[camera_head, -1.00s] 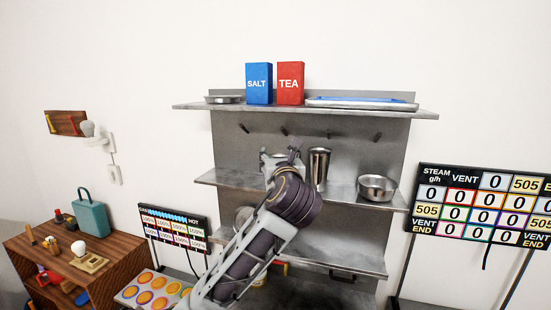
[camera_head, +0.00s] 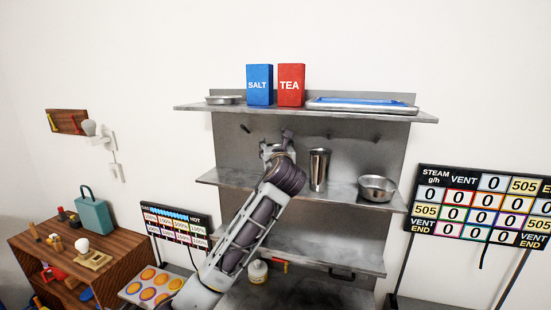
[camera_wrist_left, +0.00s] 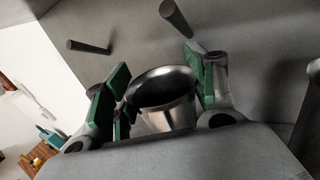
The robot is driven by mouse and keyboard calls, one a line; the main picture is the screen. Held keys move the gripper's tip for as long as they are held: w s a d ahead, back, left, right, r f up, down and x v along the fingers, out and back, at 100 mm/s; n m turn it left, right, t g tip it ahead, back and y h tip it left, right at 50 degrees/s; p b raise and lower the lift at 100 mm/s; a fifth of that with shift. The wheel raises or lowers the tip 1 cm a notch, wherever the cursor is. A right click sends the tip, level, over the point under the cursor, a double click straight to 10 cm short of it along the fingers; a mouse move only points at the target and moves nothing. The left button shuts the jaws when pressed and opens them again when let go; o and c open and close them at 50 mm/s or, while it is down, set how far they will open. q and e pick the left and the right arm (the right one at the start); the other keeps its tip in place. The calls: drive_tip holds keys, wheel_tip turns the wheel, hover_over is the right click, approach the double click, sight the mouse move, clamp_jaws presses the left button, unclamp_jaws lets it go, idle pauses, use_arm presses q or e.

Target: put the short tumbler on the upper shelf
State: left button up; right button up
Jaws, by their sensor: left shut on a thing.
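My left gripper (camera_head: 277,147) is in front of the back panel, between the middle shelf (camera_head: 335,189) and the upper shelf (camera_head: 290,109). In the left wrist view its green pads are on either side of the short metal tumbler (camera_wrist_left: 167,92), and it is shut on it. The tumbler's open mouth shows; its lower part is hidden in that view. In the head view the tumbler is mostly hidden by the gripper, so I cannot tell its exact height above the middle shelf. My right gripper is in neither view.
The upper shelf holds a shallow dish (camera_head: 224,100), a blue salt box (camera_head: 259,86), a red tea box (camera_head: 291,86) and a blue-topped tray (camera_head: 362,104). Hooks (camera_head: 330,134) stick out below it. A tall tumbler (camera_head: 319,169) and a bowl (camera_head: 377,188) stand on the middle shelf.

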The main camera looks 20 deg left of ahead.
use_arm(q)
drive_tip(key=shift+f, duration=0.1)
drive_tip(key=shift+f, duration=1.65)
drive_tip(key=shift+f+p, duration=0.15)
drive_tip(key=shift+p, duration=0.2)
drive_tip(key=o, duration=1)
drive_tip(key=shift+s+d, duration=0.15)
drive_tip(key=shift+s, duration=0.3)
drive_tip(key=b+v, duration=0.2)
drive_tip(key=v, duration=0.9)
